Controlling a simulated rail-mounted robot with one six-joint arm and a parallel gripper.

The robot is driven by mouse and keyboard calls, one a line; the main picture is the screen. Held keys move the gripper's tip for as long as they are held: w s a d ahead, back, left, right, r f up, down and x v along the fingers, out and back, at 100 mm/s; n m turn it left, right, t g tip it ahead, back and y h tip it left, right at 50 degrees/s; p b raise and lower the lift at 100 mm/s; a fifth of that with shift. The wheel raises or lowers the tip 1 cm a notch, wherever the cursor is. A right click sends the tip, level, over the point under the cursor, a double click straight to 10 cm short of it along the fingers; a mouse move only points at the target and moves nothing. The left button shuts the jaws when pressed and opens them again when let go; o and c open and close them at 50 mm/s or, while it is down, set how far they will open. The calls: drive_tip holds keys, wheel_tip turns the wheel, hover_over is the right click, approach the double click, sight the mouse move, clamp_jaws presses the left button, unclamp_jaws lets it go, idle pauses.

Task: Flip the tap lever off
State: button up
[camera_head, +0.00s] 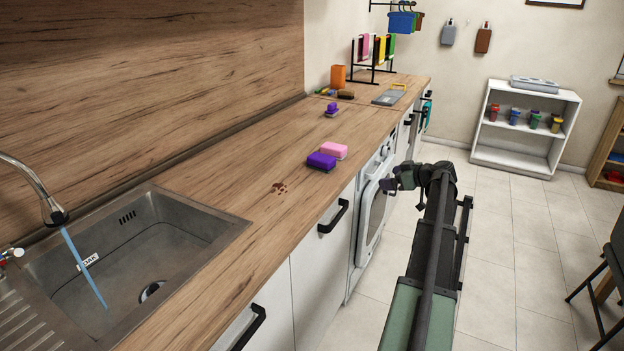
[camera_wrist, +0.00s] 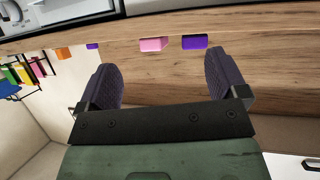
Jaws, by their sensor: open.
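The chrome tap (camera_head: 32,188) arches over the sink at the left edge in the head view. A blue stream of water (camera_head: 84,268) runs from its spout into the basin. A small chrome lever fitting with a red part (camera_head: 12,254) shows at the left edge beside the sink; the frame cuts it off. My gripper (camera_head: 388,184) is out over the floor in front of the washing machine, far to the right of the tap. In the wrist view my gripper (camera_wrist: 160,62) is open and empty, its two dark fingers wide apart. The tap is not in the wrist view.
The steel sink (camera_head: 238,222) is set in the wooden worktop (camera_head: 235,200). A purple sponge (camera_head: 321,160) and a pink sponge (camera_head: 334,149) lie near the worktop's front edge, between sink and gripper. A dark red stain (camera_head: 279,188) marks the wood. Cabinet handles (camera_head: 334,216) stick out below.

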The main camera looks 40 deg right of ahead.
sight(332, 160)
drive_tip(key=w+a+t+y+b, duration=0.1)
drive_tip(key=w+a, duration=0.1)
drive_tip(key=w, duration=0.2)
drive_tip(key=w+a+r+t+y+b, duration=0.1)
drive_tip(key=w+a, duration=0.2)
drive_tip(key=w, duration=0.2)
drive_tip(key=w+a+r+t+y+b, duration=0.1)
drive_tip(key=w+a+t, duration=0.1)
drive_tip(key=w+a, duration=0.1)
drive_tip(key=shift+w+a+n, duration=0.15)
drive_tip(key=shift+w+n, duration=0.25)
drive_tip(key=shift+w, duration=0.3)
drive_tip(key=x, duration=0.5)
drive_tip(key=shift+w+a, duration=0.15)
drive_tip(key=shift+a, duration=0.15)
drive_tip(key=c, duration=1.1)
drive_tip(key=shift+o, duration=0.2)
drive_tip(key=shift+r, duration=0.1)
